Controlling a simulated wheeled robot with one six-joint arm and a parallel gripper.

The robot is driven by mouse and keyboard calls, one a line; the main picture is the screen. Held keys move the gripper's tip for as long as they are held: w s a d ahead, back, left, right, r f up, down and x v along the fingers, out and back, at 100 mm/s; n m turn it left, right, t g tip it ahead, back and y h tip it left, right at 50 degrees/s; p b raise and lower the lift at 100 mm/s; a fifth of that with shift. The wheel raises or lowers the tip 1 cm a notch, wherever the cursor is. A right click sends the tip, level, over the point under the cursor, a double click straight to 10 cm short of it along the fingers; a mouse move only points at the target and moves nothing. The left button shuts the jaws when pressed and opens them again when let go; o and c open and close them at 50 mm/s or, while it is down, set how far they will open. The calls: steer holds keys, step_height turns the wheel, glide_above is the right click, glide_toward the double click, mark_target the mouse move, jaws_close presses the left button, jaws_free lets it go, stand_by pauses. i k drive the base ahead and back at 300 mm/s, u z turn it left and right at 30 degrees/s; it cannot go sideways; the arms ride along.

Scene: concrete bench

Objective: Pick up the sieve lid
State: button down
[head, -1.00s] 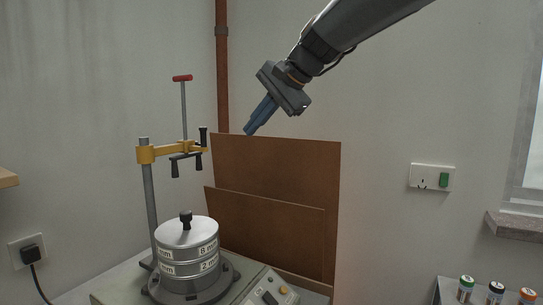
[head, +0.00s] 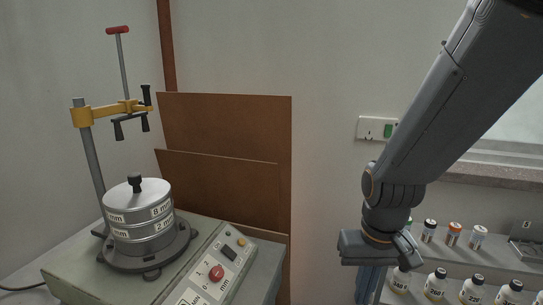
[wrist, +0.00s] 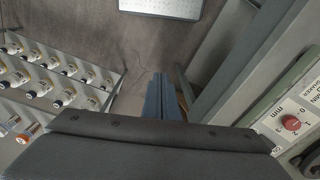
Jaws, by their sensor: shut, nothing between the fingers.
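My gripper (head: 370,285) points down at the right of the head view, well apart from the lid. Its blue fingers (wrist: 163,98) are together and empty in the wrist view. The lid does not show in the wrist view.
A yellow clamp arm (head: 108,113) on a post stands behind and above the lid. The shaker's control panel (head: 217,272) is to its right. Brown boards (head: 225,125) lean on the wall. Several bottles (head: 437,282) stand on shelves at the right.

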mark_target(137, 193)
steer(key=u, duration=1.5)
steer(key=k, duration=0.4)
steer(key=z, duration=1.7)
steer(key=i, duration=0.65)
steer(key=u, duration=0.55)
steer(key=i, duration=0.8)
steer(key=u, duration=0.7)
